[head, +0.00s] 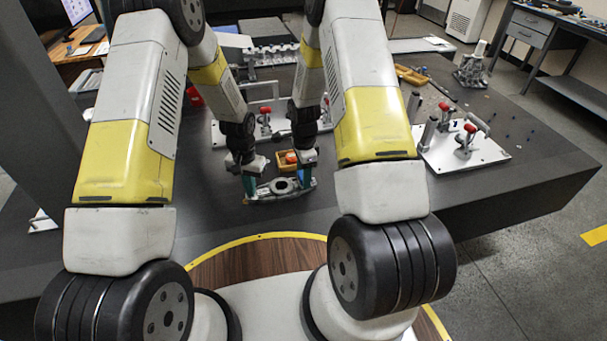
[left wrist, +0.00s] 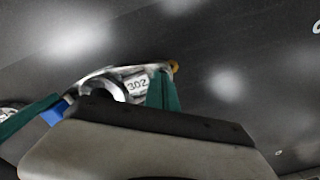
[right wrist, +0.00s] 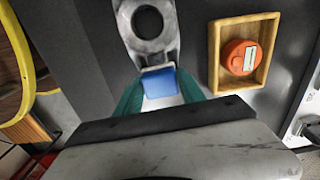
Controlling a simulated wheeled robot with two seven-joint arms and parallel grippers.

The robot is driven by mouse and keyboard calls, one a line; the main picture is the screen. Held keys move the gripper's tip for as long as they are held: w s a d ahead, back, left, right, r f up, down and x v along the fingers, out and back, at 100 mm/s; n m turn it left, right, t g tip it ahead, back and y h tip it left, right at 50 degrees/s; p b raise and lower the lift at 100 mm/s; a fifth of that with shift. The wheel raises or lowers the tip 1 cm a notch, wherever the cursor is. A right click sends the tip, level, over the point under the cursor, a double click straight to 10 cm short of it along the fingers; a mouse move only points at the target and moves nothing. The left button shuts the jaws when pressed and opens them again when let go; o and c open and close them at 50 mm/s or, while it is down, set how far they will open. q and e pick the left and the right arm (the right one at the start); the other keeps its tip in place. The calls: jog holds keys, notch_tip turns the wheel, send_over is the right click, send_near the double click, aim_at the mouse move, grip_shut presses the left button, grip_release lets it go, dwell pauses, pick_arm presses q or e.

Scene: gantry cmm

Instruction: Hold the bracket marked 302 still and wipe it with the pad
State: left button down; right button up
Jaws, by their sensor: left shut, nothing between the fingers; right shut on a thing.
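The grey metal bracket (head: 284,187) marked 302 lies flat near the table's front edge, with a large round hole. My right gripper (head: 303,180) is shut on the blue pad (right wrist: 158,84), at the bracket's other end. The pad appears at or against the metal there; contact is unclear. The bracket's far edge is partly hidden by my fingers.
A small wooden tray (right wrist: 214,72) with an orange round item (right wrist: 238,56) stands close beside the bracket. A white plate (head: 462,151) with red-handled clamps lies to the right. Another clamp fixture (head: 263,121) stands behind my grippers. The dark table top is clear along its front right.

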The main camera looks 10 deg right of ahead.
pick_arm(q)
jog(key=shift+s+f, duration=0.25)
pick_arm(e)
jog(key=shift+s+d+f, duration=0.1)
jog(key=shift+s, duration=0.8)
jog(key=shift+w, duration=0.9)
jog(key=shift+w, duration=0.1)
jog(key=shift+w, duration=0.9)
jog(key=shift+s, duration=0.15)
jog(key=shift+s, duration=0.9)
